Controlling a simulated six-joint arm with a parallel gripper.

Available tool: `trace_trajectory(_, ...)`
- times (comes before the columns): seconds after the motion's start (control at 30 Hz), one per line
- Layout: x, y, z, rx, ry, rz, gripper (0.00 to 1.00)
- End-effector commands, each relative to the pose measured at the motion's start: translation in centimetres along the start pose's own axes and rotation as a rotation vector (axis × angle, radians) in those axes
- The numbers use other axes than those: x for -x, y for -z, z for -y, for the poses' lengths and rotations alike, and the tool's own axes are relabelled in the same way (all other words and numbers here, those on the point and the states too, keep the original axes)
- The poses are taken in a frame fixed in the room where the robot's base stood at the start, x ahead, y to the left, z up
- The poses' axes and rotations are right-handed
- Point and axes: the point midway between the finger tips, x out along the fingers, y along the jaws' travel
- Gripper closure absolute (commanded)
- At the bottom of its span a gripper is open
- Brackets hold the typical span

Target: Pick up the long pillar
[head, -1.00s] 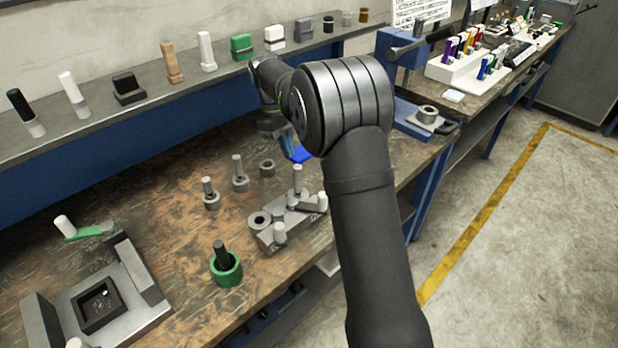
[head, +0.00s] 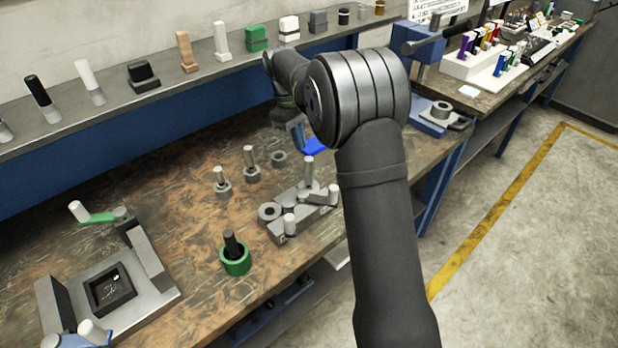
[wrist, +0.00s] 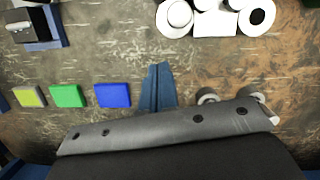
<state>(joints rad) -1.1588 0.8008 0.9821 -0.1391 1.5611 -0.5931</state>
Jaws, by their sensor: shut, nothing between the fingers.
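Several upright pillars could be the long one; I cannot tell which. On the bench, two grey pegs stand on round bases, the left peg (head: 220,177) and the right peg (head: 249,157). A pale post (head: 310,172) rises from a grey fixture block (head: 282,222). A black peg (head: 231,243) stands in a green ring (head: 236,262). My gripper (head: 299,136) is over the bench behind the fixture, near a blue square (head: 316,146). In the wrist view my blue fingers (wrist: 158,72) are together and empty, right of the blue square (wrist: 113,95).
A back shelf (head: 112,113) carries several blocks and pillars, including a white pillar (head: 221,42) and a wooden one (head: 186,50). A grey fixture with a black square (head: 110,290) sits at left front. A blue vise (head: 425,70) is at right. The bench left of the pegs is clear.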

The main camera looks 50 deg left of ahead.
Motion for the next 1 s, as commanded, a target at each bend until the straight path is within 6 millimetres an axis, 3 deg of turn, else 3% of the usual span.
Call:
trace_trajectory(0.23, 0.0, 0.0, 0.0, 0.0, 0.0, 0.0, 1.0)
trace_trajectory(0.5, 0.0, 0.0, 0.0, 0.0, 0.0, 0.0, 0.53)
trace_trajectory(0.8, 0.4, -0.2, 0.0, -0.01, 0.0, -0.007, 0.53)
trace_trajectory(0.87, 1.3, -0.8, 0.1, -0.033, 0.0, -0.022, 0.53)
trace_trajectory(1.0, 5.0, -3.1, 0.8, -0.141, 0.007, -0.091, 0.53)
